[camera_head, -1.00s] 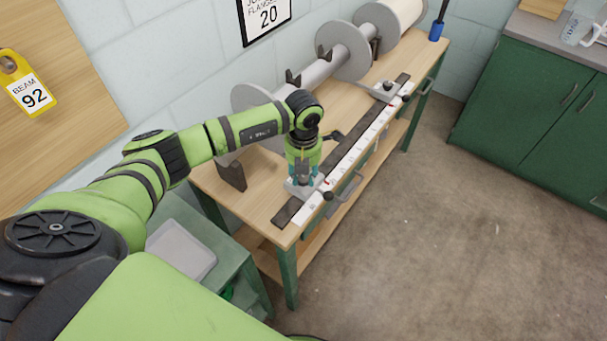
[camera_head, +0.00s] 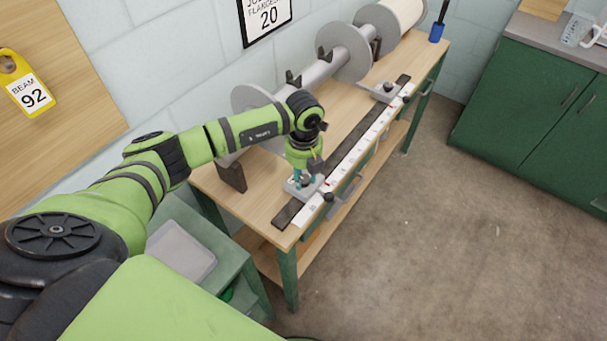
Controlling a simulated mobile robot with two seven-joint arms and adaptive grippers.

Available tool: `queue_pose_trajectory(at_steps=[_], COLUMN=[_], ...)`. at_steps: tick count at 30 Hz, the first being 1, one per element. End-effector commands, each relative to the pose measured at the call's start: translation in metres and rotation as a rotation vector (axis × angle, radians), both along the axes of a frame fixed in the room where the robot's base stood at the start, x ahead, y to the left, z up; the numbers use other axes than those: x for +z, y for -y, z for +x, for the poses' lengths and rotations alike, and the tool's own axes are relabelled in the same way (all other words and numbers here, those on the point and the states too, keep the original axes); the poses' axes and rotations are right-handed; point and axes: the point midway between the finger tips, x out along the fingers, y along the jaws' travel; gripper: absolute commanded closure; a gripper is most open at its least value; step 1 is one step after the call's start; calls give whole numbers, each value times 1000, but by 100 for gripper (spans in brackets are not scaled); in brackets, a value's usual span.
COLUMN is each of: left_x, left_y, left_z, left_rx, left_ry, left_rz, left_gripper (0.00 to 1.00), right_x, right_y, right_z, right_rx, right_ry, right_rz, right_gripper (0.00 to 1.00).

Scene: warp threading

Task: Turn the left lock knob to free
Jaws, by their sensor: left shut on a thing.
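My left gripper (camera_head: 303,180) points down at the near end of the bench, over the grey left block (camera_head: 294,190) on the dark rail. It is shut on the left lock knob on top of that block; the gripper hides most of the knob. A small black knob (camera_head: 328,197) sticks out at the front of the block. A second grey block (camera_head: 384,90) with its own black knob sits farther along the rail. My right gripper is out of view.
The wooden bench (camera_head: 256,200) carries a dark rail (camera_head: 352,143) and a white scale strip (camera_head: 372,135). A large grey beam with round flanges (camera_head: 343,52) lies behind the rail. A green cart with a grey tray (camera_head: 180,250) stands at left. The floor at right is clear.

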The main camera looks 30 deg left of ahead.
Motion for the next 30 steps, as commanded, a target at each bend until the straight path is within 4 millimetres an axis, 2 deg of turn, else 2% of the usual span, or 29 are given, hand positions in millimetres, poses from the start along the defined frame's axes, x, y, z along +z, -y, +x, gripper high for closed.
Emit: queue_pose_trajectory(at_steps=[11, 12, 13, 24, 26, 30], left_x=[-1, -1, -1, 2, 7, 30], left_y=[2, 2, 2, 1, 1, 1], left_z=[-1, -1, -1, 0, 1, 1], left_rx=[3, 3, 2, 2, 2, 2], left_ry=[-4, -4, -4, 0, 1, 4], left_rz=[-4, -4, -4, -2, -3, -3], left_gripper=[99, 50, 43, 43, 43, 43], right_x=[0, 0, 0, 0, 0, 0], right_y=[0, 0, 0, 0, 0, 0], right_z=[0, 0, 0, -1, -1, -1], right_rx=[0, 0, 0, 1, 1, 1], right_ry=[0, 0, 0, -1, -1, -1], right_rz=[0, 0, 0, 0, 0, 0], right_gripper=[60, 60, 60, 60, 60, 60])
